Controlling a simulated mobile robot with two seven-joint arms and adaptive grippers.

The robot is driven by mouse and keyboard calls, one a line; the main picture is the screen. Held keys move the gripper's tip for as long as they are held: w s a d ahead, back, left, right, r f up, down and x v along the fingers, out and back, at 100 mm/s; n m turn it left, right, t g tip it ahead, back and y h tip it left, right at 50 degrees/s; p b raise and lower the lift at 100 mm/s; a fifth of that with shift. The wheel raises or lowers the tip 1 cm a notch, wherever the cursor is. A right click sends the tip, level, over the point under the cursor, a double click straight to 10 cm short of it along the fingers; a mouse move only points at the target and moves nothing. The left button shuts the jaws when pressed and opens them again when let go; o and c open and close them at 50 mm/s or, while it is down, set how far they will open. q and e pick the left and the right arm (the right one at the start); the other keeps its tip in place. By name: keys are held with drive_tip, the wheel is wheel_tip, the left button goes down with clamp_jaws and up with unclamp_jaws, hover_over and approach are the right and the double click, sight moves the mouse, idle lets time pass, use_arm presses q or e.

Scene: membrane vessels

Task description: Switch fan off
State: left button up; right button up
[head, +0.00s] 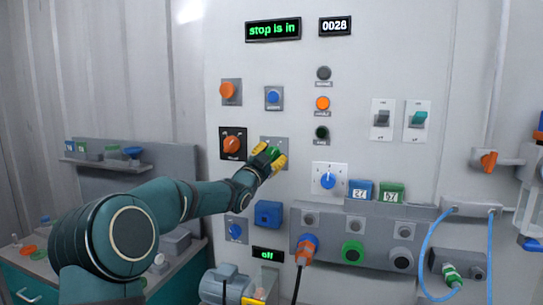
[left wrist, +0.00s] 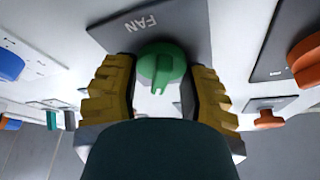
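The green fan knob (left wrist: 162,66) sits on a grey plate (left wrist: 190,22) marked FAN in the left wrist view. In the head view the knob (head: 272,153) is partly hidden by my left gripper (head: 270,156) on its plate at mid panel. The knob has a notched pointer end that faces the gripper's palm. My right gripper is not in view.
An orange knob (head: 232,145) is close left of the fan knob. A blue button (head: 273,97) is above it, and a blue dial (head: 328,180) is to the right. Displays read "stop is in" (head: 273,30), "0028" (head: 335,27) and "off" (head: 268,254). A socket ledge (head: 375,212) juts out below.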

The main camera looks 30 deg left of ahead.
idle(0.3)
use_arm(q)
drive_tip(key=n+y+b, duration=0.2)
drive_tip(key=n+b, duration=0.1)
drive_tip(key=n, duration=0.1)
drive_tip(key=shift+b, duration=0.35)
drive_tip(key=n+y+b, duration=0.1)
drive_tip(key=n, duration=0.1)
drive_tip(key=shift+n+y, duration=0.3)
drive_tip(key=n+y, duration=0.1)
drive_tip(key=n, duration=0.3)
drive_tip(key=shift+r+y, duration=0.2)
drive_tip(key=shift+y, duration=0.2)
drive_tip(key=shift+a+n+g+y, duration=0.1)
drive_tip(key=shift+n+g+y, duration=0.5)
drive_tip(key=shift+n, duration=1.1)
drive_tip(key=shift+a+n+g+y, duration=0.1)
drive_tip(key=shift+n+g+y, duration=0.2)
drive_tip(key=shift+n+y, duration=1)
drive_tip(key=shift+n, duration=0.6)
drive_tip(key=o, duration=1.2)
drive_tip(key=shift+c, duration=0.2)
drive_tip(key=shift+f, duration=0.1)
